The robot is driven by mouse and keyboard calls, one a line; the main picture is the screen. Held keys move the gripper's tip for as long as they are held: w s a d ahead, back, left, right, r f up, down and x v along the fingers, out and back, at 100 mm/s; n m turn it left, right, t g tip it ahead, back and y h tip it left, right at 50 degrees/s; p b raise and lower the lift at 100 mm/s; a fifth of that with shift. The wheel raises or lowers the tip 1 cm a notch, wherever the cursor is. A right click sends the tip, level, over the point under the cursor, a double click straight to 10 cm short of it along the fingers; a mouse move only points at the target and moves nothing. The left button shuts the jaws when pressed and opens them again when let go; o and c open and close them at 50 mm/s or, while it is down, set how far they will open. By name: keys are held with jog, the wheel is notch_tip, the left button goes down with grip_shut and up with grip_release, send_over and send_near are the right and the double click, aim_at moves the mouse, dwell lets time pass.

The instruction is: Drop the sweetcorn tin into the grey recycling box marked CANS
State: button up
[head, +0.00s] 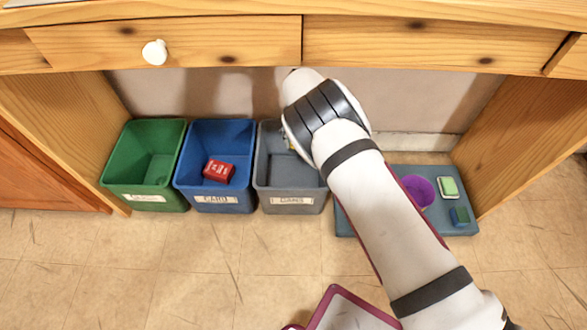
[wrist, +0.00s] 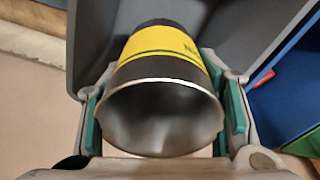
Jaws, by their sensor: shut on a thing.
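The sweetcorn tin (wrist: 162,42) has a yellow band with a green line, and its bare metal open end faces the wrist camera. My gripper (wrist: 163,112) is shut on the tin, with a green-padded finger on each side. The grey box marked CANS (head: 291,201) stands at the right end of a row of three boxes under the counter. In the wrist view its grey wall (wrist: 248,30) shows behind the tin. In the head view my arm hides most of my gripper and the tin, above the grey box's back right part.
A blue box (head: 217,200) holding a red carton (head: 219,171) stands left of the grey one, then an empty-looking green box (head: 145,197). At right, a blue-grey mat (head: 405,228) bears a purple cup (head: 419,190) and a sponge (head: 448,187). The wooden counter front (head: 215,40) hangs above.

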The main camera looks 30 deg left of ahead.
jog(key=shift+f+b, duration=1.85)
jog(key=shift+f, duration=1.15)
jog(key=o, duration=1.2)
